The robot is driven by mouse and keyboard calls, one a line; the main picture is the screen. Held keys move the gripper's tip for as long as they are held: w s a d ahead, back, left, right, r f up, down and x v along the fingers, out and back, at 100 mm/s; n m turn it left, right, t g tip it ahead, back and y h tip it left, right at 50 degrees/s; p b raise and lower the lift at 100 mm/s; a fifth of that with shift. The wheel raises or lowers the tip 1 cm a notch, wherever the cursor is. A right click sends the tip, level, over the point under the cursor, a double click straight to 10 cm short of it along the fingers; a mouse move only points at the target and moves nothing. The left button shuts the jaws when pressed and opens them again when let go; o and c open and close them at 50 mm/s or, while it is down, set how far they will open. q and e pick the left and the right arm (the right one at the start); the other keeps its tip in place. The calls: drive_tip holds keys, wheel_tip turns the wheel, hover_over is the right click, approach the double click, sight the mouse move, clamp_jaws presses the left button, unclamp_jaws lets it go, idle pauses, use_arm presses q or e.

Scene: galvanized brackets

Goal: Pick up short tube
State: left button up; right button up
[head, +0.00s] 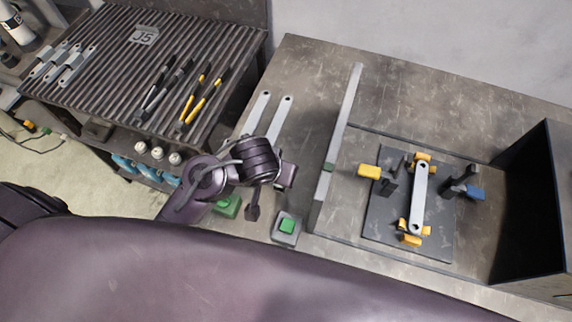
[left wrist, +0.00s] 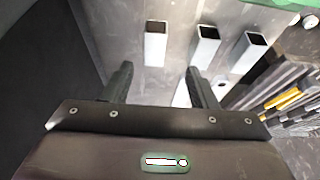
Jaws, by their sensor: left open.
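In the left wrist view, a grey square tube (left wrist: 155,46) with a dark open end lies beyond and between the fingertips of my left gripper (left wrist: 158,72). Two similar tubes, a middle one (left wrist: 202,54) and a right one (left wrist: 246,58), are to its right. I cannot tell which is the shortest. The fingers are open, apart and empty. In the head view my left gripper (head: 270,193) is over the bench, left of the green button box; the arm hides what is under it. My right gripper is not in view.
A clamping fixture (head: 380,215) holding a flat bar (head: 419,196) is on the right of the bench. Two flat strips (head: 279,118) lie behind my gripper. A green button box (head: 286,228) is near the front. A ribbed rack (head: 120,60) holds pliers.

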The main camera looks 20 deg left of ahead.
use_arm(q)
drive_tip(key=x, duration=0.4)
drive_tip(key=shift+s+d, duration=0.2)
drive_tip(key=shift+d, duration=0.05)
drive_tip(key=x, duration=0.2)
drive_tip(key=shift+w+d+f+b, duration=0.1)
drive_tip(key=shift+w+f+b, duration=0.1)
drive_tip(key=shift+b, duration=0.15)
drive_tip(key=shift+w+f, duration=0.1)
drive_tip(key=shift+f, duration=0.1)
drive_tip(key=c, duration=0.8)
drive_tip(key=shift+c, duration=1.4)
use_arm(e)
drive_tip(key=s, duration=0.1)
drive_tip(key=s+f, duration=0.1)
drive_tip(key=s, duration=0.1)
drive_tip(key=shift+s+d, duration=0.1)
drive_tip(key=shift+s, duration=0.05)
use_arm(q)
drive_tip(key=shift+r, duration=0.15)
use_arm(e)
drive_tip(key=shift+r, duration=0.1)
